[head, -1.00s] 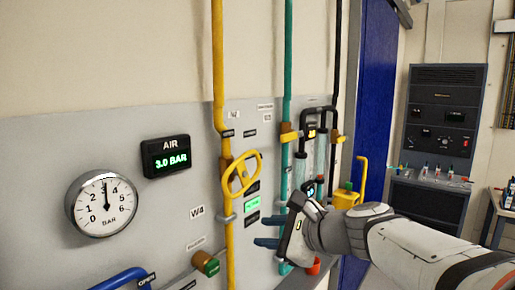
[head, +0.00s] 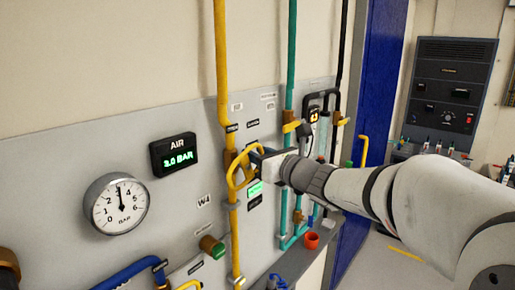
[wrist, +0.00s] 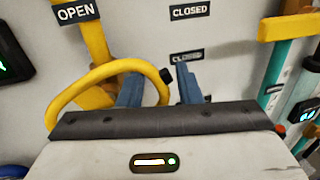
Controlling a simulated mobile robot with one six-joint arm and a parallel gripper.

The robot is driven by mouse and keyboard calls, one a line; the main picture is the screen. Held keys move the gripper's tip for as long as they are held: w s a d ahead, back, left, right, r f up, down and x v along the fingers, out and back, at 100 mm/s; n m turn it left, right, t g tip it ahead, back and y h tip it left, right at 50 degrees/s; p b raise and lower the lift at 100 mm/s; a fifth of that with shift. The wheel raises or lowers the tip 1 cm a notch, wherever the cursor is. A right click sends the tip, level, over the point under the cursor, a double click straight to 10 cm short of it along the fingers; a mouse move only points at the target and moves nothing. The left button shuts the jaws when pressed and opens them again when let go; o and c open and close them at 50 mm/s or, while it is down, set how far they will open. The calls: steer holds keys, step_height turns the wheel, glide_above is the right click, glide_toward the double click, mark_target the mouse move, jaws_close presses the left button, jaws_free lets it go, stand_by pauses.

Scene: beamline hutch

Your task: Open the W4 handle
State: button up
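The yellow loop handle (head: 239,170) sits on the yellow vertical pipe (head: 222,70), with a W4 label (head: 204,201) below it to the left. In the wrist view the loop (wrist: 58,112) fills the left of centre, with a black knob on its right end. My gripper (head: 257,156) is at the right side of the loop. In the wrist view its two blue fingers (wrist: 158,75) are apart: the left finger is inside the loop and the right finger outside, with the loop's right rim between them. Whether either finger touches the rim cannot be told.
An OPEN label (wrist: 76,11) and a CLOSED label (wrist: 190,10) are on the panel. A teal pipe (head: 291,60) with a yellow handle runs to the right. A gauge (head: 118,204) and an AIR display (head: 173,154) are at left. A blue pipe (head: 125,273) is below.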

steer(key=shift+w+a, duration=0.3)
steer(key=shift+w, duration=0.05)
steer(key=shift+c, duration=0.2)
jaws_close()
